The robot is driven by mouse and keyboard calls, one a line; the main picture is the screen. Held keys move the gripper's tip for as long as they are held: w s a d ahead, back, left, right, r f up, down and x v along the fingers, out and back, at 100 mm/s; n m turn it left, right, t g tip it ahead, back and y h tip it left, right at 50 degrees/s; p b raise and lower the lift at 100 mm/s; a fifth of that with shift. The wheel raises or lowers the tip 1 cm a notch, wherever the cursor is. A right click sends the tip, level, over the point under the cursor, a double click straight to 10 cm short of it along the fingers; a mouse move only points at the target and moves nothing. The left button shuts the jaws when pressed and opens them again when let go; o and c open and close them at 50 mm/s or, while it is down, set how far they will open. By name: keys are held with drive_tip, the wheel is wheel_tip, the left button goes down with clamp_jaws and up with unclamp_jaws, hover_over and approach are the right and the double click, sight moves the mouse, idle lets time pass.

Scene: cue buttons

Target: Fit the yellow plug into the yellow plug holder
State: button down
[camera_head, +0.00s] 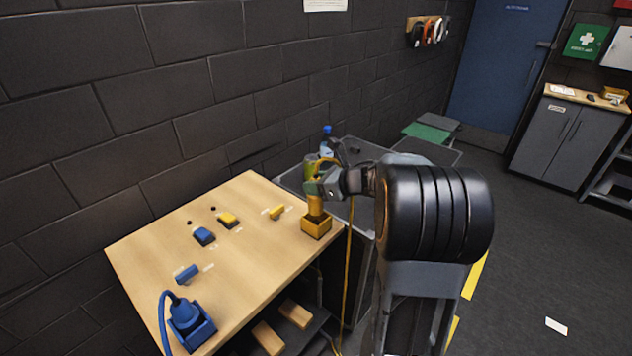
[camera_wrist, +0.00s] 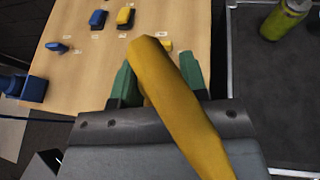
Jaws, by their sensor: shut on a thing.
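The yellow plug (camera_head: 315,204) is upright in my gripper (camera_head: 316,188), with its yellow cable hanging down past the table edge. My gripper is shut on the plug, directly over the yellow plug holder (camera_head: 316,228) at the table's right corner. The plug's lower end meets the holder's opening in this view; I cannot tell how deep it sits. In the wrist view the yellow plug and cable (camera_wrist: 175,95) cross between the green fingers of my gripper (camera_wrist: 158,80) and hide the holder.
The wooden table (camera_head: 150,245) also bears a blue plug in a blue holder (camera_head: 190,325), a blue button (camera_head: 204,236), a yellow button (camera_head: 228,219), a blue switch (camera_head: 187,273) and a yellow switch (camera_head: 276,212).

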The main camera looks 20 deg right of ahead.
sight(316, 202)
drive_tip(key=shift+f+b, duration=2.85)
drive_tip(key=shift+b, duration=0.25)
drive_tip(key=shift+f+b, duration=0.6)
drive_tip(key=shift+b, duration=0.25)
drive_tip(key=c, duration=0.6)
unclamp_jaws()
drive_tip(key=shift+o, duration=0.2)
drive_tip(key=b+v, duration=0.1)
drive_tip(key=v, duration=1.2)
drive_tip(key=shift+s+d+b, duration=0.2)
drive_tip(key=shift+s+b, duration=0.15)
drive_tip(key=shift+b, duration=0.05)
